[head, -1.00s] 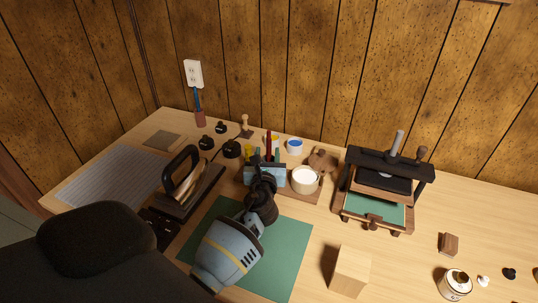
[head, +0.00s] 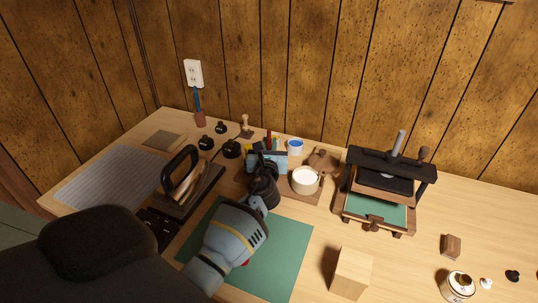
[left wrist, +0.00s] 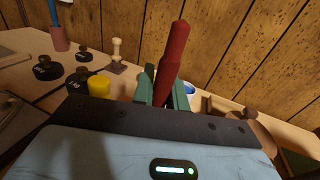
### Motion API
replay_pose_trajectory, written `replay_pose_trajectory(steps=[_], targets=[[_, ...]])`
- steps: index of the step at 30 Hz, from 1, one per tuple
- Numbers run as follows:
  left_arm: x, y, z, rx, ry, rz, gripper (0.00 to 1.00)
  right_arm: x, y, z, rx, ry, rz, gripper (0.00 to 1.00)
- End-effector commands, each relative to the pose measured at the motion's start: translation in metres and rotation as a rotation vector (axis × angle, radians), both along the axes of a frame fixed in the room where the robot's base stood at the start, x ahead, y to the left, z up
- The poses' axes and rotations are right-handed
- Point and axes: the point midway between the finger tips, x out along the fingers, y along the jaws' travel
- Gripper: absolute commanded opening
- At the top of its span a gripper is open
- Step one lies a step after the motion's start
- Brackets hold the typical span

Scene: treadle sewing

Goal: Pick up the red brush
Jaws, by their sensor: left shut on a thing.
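The red brush (head: 268,137) stands upright, its dark red handle pointing up, near the back of the table. In the left wrist view the red brush (left wrist: 173,58) rises between the two green fingers of my left gripper (left wrist: 164,93). The fingers are shut on it. Its lower end is hidden behind the gripper's pale blue housing. In the head view my left gripper (head: 268,145) reaches away over the back of the green mat (head: 285,250). My right gripper is not in view.
A white cup (head: 305,180) and a blue-topped pot (head: 295,147) stand close to the right of the gripper. A dark iron (head: 182,178) is to the left, a black press (head: 388,185) to the right. The wood-panelled wall (head: 300,70) is behind.

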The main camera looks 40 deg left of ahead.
Motion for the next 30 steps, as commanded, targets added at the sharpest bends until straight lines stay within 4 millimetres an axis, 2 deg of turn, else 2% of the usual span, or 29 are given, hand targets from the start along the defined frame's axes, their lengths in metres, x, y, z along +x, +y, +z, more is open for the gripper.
replay_pose_trajectory(steps=[9, 11, 21, 25, 30], targets=[[0.000, 0.000, 0.006, 0.000, -0.002, 0.000, 0.00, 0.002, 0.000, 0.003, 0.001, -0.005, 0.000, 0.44], [0.000, 0.000, 0.014, 0.000, -0.004, 0.001, 0.00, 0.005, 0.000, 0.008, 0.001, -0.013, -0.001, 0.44], [0.001, 0.000, 0.081, 0.002, -0.011, -0.001, 0.00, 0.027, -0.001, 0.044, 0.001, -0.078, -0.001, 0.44], [0.000, 0.000, 0.095, 0.002, -0.008, 0.000, 0.00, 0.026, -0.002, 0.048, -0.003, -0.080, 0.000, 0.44], [0.000, 0.000, 0.101, 0.000, -0.002, 0.000, 0.00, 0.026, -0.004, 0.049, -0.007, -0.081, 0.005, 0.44]])
